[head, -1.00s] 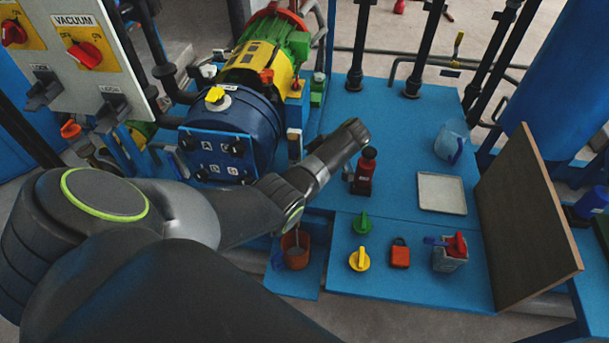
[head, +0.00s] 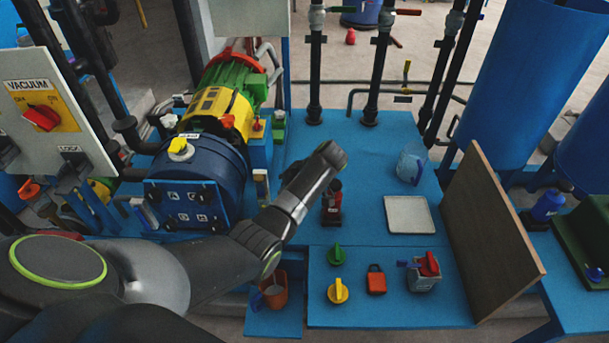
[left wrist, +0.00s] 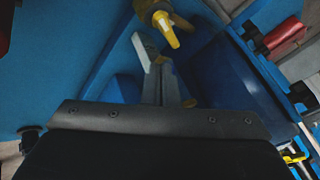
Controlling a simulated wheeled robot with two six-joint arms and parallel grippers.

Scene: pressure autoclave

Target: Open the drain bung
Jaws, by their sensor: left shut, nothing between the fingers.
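A yellow fitting with a tapered tip (left wrist: 166,28) shows at the top of the left wrist view, just beyond my fingers, beside a dark blue body. I cannot tell for certain whether it is the drain bung. My left gripper (left wrist: 158,70) is shut and empty, its grey fingertips close to the yellow fitting; I cannot tell if they touch. In the head view my left arm reaches over the blue deck right of the dark blue vessel (head: 205,160), and its fingers are hidden. My right gripper is not in view.
A red bottle jack (head: 332,205) stands by my left arm's end. An orange cup (head: 274,292), green knob (head: 335,256), yellow knob (head: 338,291), red padlock (head: 376,281) and white tray (head: 410,215) are on the deck. A brown board (head: 485,240) stands at right.

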